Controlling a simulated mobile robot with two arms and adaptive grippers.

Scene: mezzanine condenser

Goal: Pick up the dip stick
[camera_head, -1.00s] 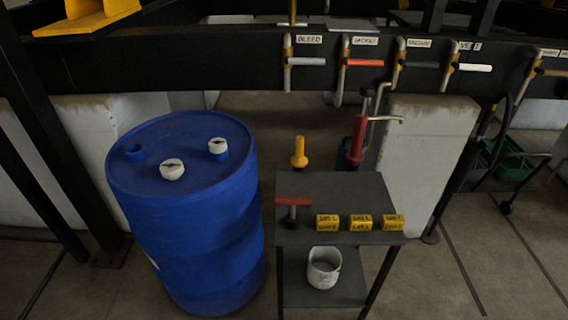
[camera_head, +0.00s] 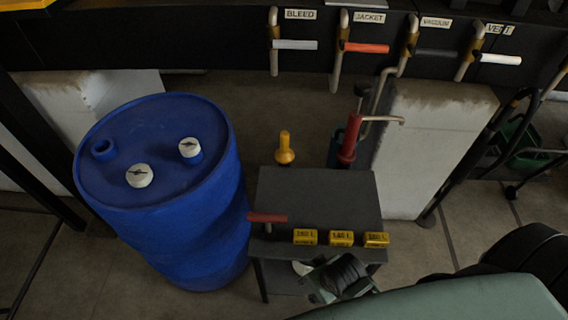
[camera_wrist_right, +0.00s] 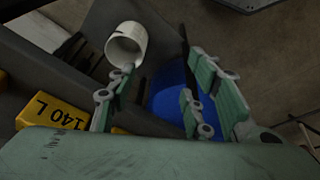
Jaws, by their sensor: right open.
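No thing is clearly a dip stick; I cannot tell which one it is. A small red T-handled tool (camera_head: 267,218) is at the left front of the dark stand (camera_head: 318,195). A yellow knobbed handle (camera_head: 284,148) stands behind the stand, its lower part hidden. My right gripper (camera_head: 328,283) is low at the stand's front edge, below the yellow blocks. In the wrist view the right gripper (camera_wrist_right: 162,68) has its green fingers apart with nothing between them, near a white cup (camera_wrist_right: 126,42). My left gripper is not in view.
Several yellow blocks (camera_head: 340,238) line the stand's front; one reading "140 L" (camera_wrist_right: 52,114) shows in the wrist view. A blue drum (camera_head: 165,190) with white caps stands left. A red-handled device (camera_head: 349,138) is behind the stand. Labelled valves (camera_head: 365,48) line the beam above.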

